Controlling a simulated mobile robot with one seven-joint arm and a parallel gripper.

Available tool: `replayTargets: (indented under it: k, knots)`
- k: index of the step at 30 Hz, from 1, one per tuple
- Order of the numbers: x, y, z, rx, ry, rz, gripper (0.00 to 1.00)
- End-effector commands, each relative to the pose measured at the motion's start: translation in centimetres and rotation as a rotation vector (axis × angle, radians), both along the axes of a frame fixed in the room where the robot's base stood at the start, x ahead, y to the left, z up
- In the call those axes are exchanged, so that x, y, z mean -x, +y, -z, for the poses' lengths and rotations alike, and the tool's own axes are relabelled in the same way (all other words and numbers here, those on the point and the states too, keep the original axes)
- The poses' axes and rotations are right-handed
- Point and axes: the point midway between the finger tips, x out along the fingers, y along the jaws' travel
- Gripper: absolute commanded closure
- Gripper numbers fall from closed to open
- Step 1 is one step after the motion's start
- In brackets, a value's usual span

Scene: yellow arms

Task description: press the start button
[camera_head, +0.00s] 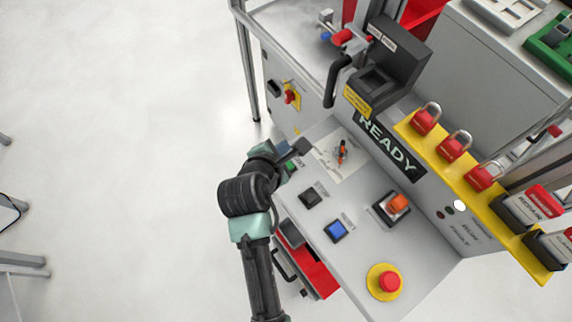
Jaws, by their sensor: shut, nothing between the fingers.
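The green start button (291,167) is on the left part of the sloped grey control panel (350,258), partly hidden by my arm's end. Its label is mostly covered, with only the last letters showing. My gripper (304,146) is shut and empty, just above and beside the green button at the panel's left edge. I cannot tell whether it touches the panel. The black stop button (310,197) and the blue button (337,230) sit in a row below the green one.
An orange switch (397,204) and a red emergency button (389,281) on a yellow ring are to the right. A small orange-and-black item (342,152) stands on a white sheet. A READY display (390,146) and red padlocks (454,146) line the back.

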Motion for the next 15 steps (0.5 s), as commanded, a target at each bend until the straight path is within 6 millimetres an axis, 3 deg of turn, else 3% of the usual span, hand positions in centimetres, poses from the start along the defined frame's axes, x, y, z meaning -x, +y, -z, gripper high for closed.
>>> replayTargets:
  k: [1,15]
  knots:
    - [0.0,0.0,1.2,0.000,-0.001,-0.001,1.00]
    - [0.0,0.0,6.4,0.000,0.001,0.001,1.00]
